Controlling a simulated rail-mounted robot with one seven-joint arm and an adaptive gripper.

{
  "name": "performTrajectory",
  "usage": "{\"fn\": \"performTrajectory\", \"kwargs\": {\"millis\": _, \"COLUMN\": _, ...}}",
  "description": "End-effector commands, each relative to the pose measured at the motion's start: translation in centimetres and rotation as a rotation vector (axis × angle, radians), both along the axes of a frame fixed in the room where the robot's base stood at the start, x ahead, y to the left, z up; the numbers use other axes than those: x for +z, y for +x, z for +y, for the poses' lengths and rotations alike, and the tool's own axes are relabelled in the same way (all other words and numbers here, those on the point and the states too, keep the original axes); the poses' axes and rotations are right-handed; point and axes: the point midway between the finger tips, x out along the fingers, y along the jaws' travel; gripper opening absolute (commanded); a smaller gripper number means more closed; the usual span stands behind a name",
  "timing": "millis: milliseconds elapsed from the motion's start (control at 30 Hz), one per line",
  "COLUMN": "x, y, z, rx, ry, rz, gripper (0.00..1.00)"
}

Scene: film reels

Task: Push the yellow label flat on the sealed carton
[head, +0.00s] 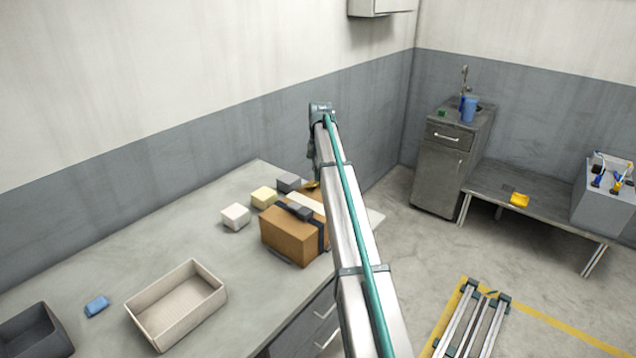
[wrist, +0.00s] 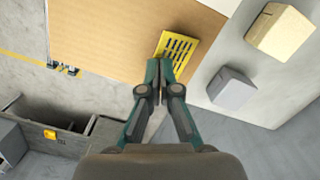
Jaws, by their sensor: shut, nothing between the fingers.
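The sealed carton (head: 288,238) is a brown box on the grey bench, with a pale strip and a dark band across it. In the wrist view its brown top (wrist: 110,35) fills the upper left. The yellow label (wrist: 178,46), with dark printed marks, is at the carton's edge; I cannot tell whether it lies flat. Contact is unclear. My arm hides part of the carton in the head view.
White (head: 235,216), cream (head: 263,197) and grey (head: 288,182) blocks stand beside the carton. An open beige tray (head: 178,302), a blue block (head: 97,306) and a dark bin (head: 35,332) are on the bench's near left. Bare bench lies between tray and carton.

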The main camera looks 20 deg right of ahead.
Motion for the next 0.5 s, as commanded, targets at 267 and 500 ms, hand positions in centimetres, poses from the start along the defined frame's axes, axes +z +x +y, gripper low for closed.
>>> {"fn": "performTrajectory", "kwargs": {"millis": 267, "x": -2.3, "y": 0.0, "z": 0.0, "rx": 0.0, "ry": -0.001, "rz": -0.001, "gripper": 0.0}}
{"fn": "performTrajectory", "kwargs": {"millis": 500, "x": -1.9, "y": 0.6, "z": -0.4, "rx": 0.0, "ry": -0.001, "rz": -0.001, "gripper": 0.0}}
